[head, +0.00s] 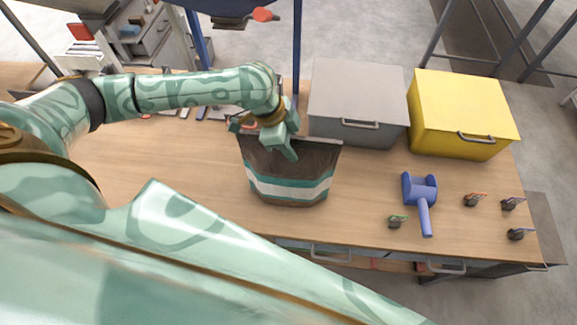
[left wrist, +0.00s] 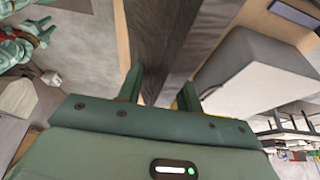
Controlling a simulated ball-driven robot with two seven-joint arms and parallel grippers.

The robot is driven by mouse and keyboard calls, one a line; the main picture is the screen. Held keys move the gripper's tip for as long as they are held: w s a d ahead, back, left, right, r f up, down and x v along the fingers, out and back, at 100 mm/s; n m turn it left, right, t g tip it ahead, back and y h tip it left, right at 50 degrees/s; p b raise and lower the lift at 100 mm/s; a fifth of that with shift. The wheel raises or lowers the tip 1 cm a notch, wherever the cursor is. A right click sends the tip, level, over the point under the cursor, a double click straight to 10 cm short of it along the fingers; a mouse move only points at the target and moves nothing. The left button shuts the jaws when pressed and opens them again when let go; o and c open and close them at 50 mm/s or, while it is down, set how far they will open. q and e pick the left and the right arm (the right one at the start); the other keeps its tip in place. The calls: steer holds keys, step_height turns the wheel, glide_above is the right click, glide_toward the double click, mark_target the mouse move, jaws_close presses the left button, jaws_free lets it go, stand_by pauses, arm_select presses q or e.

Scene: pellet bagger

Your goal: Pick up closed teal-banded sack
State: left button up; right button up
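The closed sack (head: 290,186) stands upright on the wooden bench in the head view. It is dark brown with a teal and white band and a flat top edge. My left gripper (head: 283,143) is at the sack's top edge, with a finger in front of its near face. In the left wrist view the two fingers of my left gripper (left wrist: 160,92) are apart, with the dark sack (left wrist: 165,40) between and beyond them. Contact cannot be made out. Teal parts of my own body at that view's left edge may include my right gripper, too small to read.
A grey bin (head: 358,101) stands close behind the sack to the right, with a yellow bin (head: 463,114) beside it. A blue mallet-like tool (head: 421,200) and several small clips (head: 474,200) lie on the right.

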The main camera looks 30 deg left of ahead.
arm_select(q)
steer(key=shift+f, duration=0.15)
stand_by(0.3)
jaws_close()
steer(key=shift+w, duration=0.1)
